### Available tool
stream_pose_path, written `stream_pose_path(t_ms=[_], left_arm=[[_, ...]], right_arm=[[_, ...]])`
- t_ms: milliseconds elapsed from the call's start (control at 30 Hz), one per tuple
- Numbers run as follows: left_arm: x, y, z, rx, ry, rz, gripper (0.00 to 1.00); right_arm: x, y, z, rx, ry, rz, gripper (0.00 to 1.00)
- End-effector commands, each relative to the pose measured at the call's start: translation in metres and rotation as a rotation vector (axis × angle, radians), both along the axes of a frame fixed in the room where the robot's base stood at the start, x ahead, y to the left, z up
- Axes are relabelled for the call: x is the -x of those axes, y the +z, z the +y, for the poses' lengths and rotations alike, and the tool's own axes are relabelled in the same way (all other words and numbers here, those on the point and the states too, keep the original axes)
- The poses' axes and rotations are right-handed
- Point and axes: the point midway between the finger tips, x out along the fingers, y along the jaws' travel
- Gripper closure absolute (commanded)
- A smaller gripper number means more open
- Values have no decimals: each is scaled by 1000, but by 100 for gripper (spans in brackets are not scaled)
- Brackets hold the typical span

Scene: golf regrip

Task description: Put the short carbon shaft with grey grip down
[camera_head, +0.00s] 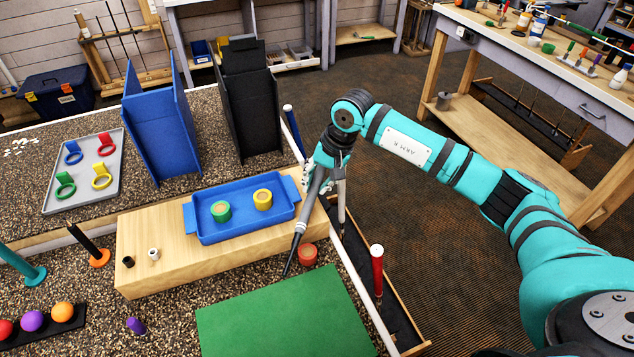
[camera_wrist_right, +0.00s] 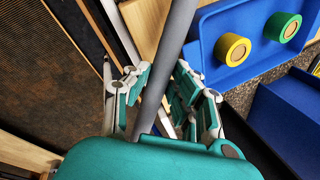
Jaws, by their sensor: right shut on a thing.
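The short carbon shaft with grey grip (camera_head: 299,230) is held tilted by my right gripper (camera_head: 325,188), at the right end of the wooden block. Its dark lower end points down toward the speckled tabletop, just above the green mat in the picture; I cannot tell whether it touches. In the right wrist view the grey grip (camera_wrist_right: 180,30) runs between the fingers of my right gripper (camera_wrist_right: 165,90), which is shut on it. My left gripper is not in view.
A blue tray (camera_head: 238,237) with a green and a yellow roll sits on the wooden block (camera_head: 150,280). A red roll (camera_head: 307,254) is beside the shaft. The green mat (camera_head: 280,315) is bare.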

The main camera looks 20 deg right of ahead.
Motion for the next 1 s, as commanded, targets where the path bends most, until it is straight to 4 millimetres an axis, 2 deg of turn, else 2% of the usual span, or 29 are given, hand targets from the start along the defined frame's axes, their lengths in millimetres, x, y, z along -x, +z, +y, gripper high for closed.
stream_pose_path(t_ms=[133, 267, 400, 867, 900, 1000], left_arm=[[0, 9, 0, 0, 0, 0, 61], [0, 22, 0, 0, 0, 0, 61], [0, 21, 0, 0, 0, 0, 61], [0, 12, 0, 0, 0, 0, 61], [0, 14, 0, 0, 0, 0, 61], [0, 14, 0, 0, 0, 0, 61]], right_arm=[[-17, 1, -6, -2, -4, 1, 100], [-16, -20, -6, -1, -1, 6, 100], [-17, -32, -7, 0, -2, 1, 100], [-17, -39, -6, 1, -1, 1, 100], [-17, -38, -6, 1, -1, 1, 73], [-17, -37, -6, 0, -1, 2, 60]])
